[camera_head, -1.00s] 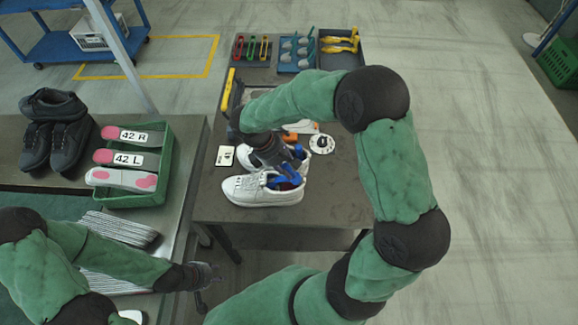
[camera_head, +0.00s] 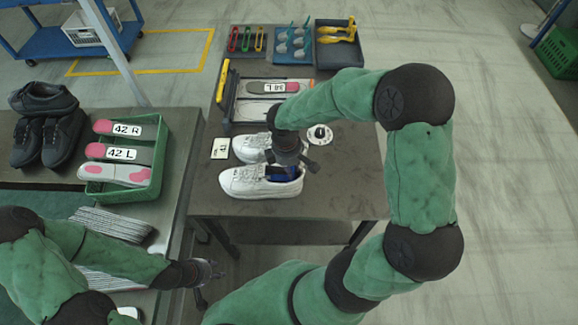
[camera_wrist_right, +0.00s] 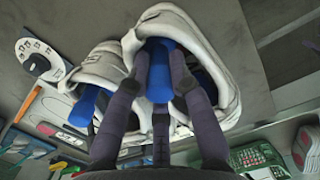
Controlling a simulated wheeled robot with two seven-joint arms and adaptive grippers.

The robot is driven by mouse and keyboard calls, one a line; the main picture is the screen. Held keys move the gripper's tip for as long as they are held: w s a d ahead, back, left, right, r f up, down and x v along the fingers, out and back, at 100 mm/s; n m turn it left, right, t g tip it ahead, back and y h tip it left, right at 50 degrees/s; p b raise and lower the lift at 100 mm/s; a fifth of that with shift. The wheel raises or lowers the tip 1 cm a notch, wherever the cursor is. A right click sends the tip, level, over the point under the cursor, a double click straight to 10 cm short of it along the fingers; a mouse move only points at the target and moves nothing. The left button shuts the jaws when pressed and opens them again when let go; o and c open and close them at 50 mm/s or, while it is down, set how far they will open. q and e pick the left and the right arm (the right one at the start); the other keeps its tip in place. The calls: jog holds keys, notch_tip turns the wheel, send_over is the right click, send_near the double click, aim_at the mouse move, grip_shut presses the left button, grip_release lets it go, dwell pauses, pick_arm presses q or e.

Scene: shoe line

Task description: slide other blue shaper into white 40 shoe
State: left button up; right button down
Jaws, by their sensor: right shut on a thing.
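Two white shoes sit side by side on the table: the near shoe (camera_head: 250,182) and the far shoe (camera_head: 246,147). My right gripper (camera_head: 288,170) points down over the heel end of the near shoe. In the right wrist view its fingers (camera_wrist_right: 160,92) are shut on a blue shaper (camera_wrist_right: 160,62), whose front lies inside the opening of the near shoe (camera_wrist_right: 215,50). Its depth is hidden. The far shoe (camera_wrist_right: 103,65) has another blue shaper (camera_wrist_right: 84,105) in it. My left gripper (camera_head: 212,272) is low at the left, apart from the shoes; its fingers are too small to judge.
A green crate (camera_head: 160,165) with labelled insoles and black shoes (camera_head: 45,120) stand on the left bench. A white tag (camera_head: 220,148) and a round dial (camera_head: 319,134) flank the far shoe. Trays (camera_head: 295,60) stand at the back. The table's right front is clear.

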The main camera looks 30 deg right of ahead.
jog(key=shift+f, duration=0.2)
jog(key=c, duration=1)
grip_release()
jog(key=shift+c, duration=0.2)
jog(key=shift+r, duration=0.15)
jog(key=shift+r+p, duration=1.35)
jog(key=shift+r, duration=0.05)
jog(key=shift+r+p, duration=2.95)
jog(key=shift+r, duration=0.55)
